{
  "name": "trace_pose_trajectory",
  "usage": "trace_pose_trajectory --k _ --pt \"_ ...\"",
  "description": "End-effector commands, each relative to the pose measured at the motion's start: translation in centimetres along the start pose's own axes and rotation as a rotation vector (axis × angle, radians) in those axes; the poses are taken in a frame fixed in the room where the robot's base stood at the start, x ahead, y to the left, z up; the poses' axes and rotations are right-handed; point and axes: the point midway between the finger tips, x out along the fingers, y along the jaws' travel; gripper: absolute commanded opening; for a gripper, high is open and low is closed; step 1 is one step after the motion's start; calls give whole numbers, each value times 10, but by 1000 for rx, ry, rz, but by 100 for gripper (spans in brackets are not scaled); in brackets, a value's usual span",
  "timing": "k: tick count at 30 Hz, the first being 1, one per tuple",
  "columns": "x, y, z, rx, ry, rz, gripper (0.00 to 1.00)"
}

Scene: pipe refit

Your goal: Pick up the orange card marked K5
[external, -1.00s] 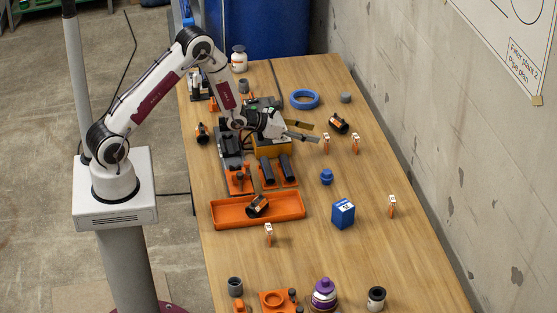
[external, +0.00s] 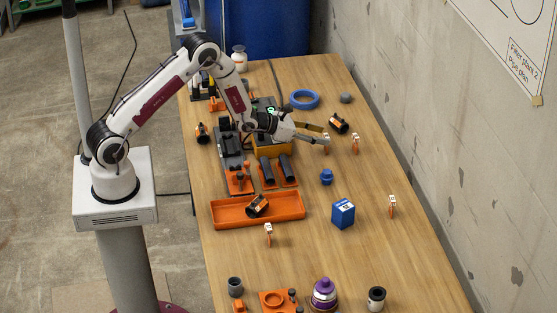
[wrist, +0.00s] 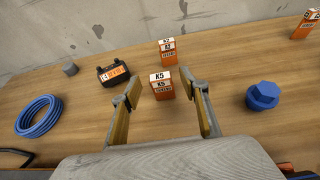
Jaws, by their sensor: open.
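The orange card marked K5 (wrist: 162,90) stands upright on the table in the wrist view, with a white top band. In the external view the card (external: 326,149) is partly covered by my fingertips. My gripper (wrist: 161,86) is open, with one finger on each side of the card in the picture and a gap to each. In the external view my gripper (external: 321,135) reaches right, close to the card. I cannot tell whether the fingertips are level with it in depth. A similar orange card (wrist: 168,53) stands just behind it; its mark is too small to read surely.
A blue cap (wrist: 263,96) is to the right. Another orange card (wrist: 305,25) stands far right. A concrete wall (external: 400,110) runs behind.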

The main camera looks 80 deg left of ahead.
Motion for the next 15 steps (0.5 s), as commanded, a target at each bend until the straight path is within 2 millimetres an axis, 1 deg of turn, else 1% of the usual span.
trace_pose_trajectory --k 1,6,10,15 --pt "6 -1 0 1 -1 -1 44" --pt "21 0 0 1 -1 0 44" --pt "28 0 0 0 0 1 44" --pt "31 0 0 -1 1 1 44"
